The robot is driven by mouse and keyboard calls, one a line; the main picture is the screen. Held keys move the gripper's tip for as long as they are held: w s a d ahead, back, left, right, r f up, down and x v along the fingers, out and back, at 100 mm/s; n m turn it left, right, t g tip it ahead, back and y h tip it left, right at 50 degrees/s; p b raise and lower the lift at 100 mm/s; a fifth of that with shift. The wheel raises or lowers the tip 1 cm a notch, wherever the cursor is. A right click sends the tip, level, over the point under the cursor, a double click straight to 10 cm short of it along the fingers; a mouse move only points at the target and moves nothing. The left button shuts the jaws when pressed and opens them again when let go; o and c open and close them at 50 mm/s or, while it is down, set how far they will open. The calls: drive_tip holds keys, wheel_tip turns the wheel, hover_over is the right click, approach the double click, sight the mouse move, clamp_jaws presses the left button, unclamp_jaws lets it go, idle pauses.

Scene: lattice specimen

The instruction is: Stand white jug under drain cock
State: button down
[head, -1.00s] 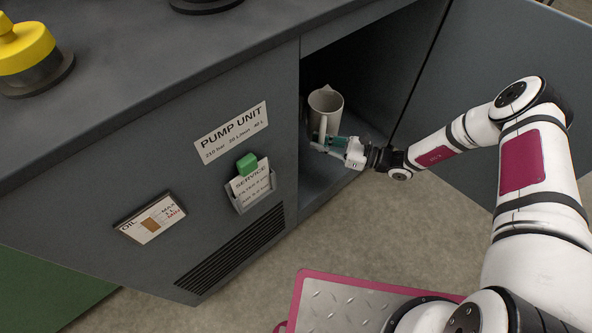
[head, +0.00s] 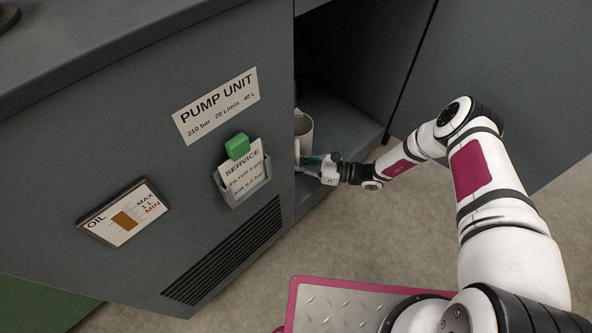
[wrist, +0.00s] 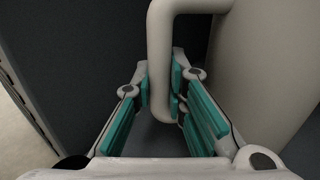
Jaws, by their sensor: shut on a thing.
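The white jug (head: 304,130) stands inside the open cabinet bay, partly hidden by the cabinet's front panel at its left. It looks upright. My gripper (head: 309,163) reaches in from the right, low at the jug's handle side. In the wrist view, the jug's body (wrist: 268,75) fills the right side and its handle (wrist: 160,70) comes down between the green finger pads. My gripper (wrist: 160,95) is shut on the handle. I cannot tell whether the jug's base touches the bay floor. No drain cock shows in either view.
The cabinet front carries a PUMP UNIT label (head: 216,105), a service card holder (head: 243,178), a green block (head: 237,146) and an oil gauge plate (head: 125,212). The open door (head: 500,90) stands at the right. The bay floor (head: 345,128) right of the jug is clear.

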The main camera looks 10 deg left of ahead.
drive_tip(key=shift+f+b, duration=0.45)
drive_tip(key=shift+f, duration=0.9)
drive_tip(key=c, duration=1.6)
unclamp_jaws()
drive_tip(key=shift+d, duration=0.4)
drive_tip(key=d+p, duration=0.2)
drive_tip(key=d, duration=0.9)
drive_tip(key=shift+s+p, duration=0.4)
drive_tip(key=shift+s, duration=0.05)
drive_tip(key=shift+d, duration=0.1)
